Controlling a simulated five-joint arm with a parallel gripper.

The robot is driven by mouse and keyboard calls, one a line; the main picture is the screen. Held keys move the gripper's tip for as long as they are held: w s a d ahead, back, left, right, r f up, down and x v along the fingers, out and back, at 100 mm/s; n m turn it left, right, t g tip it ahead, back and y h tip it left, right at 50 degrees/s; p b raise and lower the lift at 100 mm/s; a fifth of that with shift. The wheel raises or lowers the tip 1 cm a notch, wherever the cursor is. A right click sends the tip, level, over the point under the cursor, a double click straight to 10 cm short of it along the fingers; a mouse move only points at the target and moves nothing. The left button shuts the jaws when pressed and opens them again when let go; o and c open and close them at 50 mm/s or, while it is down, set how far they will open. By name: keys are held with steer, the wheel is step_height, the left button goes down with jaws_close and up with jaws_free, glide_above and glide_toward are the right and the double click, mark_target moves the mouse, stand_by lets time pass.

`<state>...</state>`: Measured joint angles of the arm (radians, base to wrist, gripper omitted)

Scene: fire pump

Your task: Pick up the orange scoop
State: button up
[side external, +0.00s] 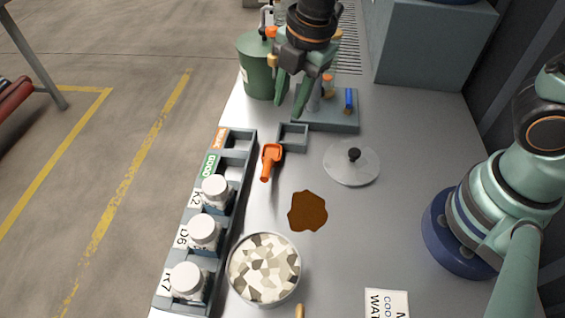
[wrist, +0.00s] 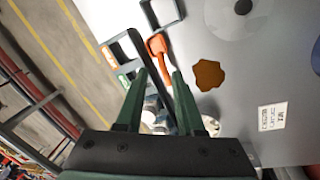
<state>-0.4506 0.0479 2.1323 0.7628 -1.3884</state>
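The orange scoop (side external: 271,160) lies on the grey table, just right of the rack and in front of a small square grey tray. Its handle points toward the front of the side view. In the wrist view the scoop (wrist: 156,46) shows beyond the fingertips, with its handle running down between them. My gripper (side external: 287,112) is above the table, behind the scoop and apart from it. Its two green fingers are spread with nothing between them, as the wrist view (wrist: 159,72) also shows.
A rack (side external: 237,172) with several white-lidded jars runs along the left edge. A bowl of chips (side external: 264,268), a brown patch (side external: 307,211) and a clear lid (side external: 362,170) lie nearby. A green bin (side external: 256,72) and a grey stand (side external: 340,123) are behind.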

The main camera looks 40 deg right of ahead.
mark_target(269, 160)
steer(key=a+f+n, duration=0.1)
steer(key=f, duration=0.4)
steer(key=a+f+n, duration=0.2)
steer(key=f, duration=0.3)
steer(key=w+a+f+n, duration=0.1)
steer(key=f, duration=0.4)
steer(key=shift+a+f+g, duration=0.15)
steer(key=shift+a+g, duration=0.1)
steer(key=shift+g, duration=0.05)
jaws_close()
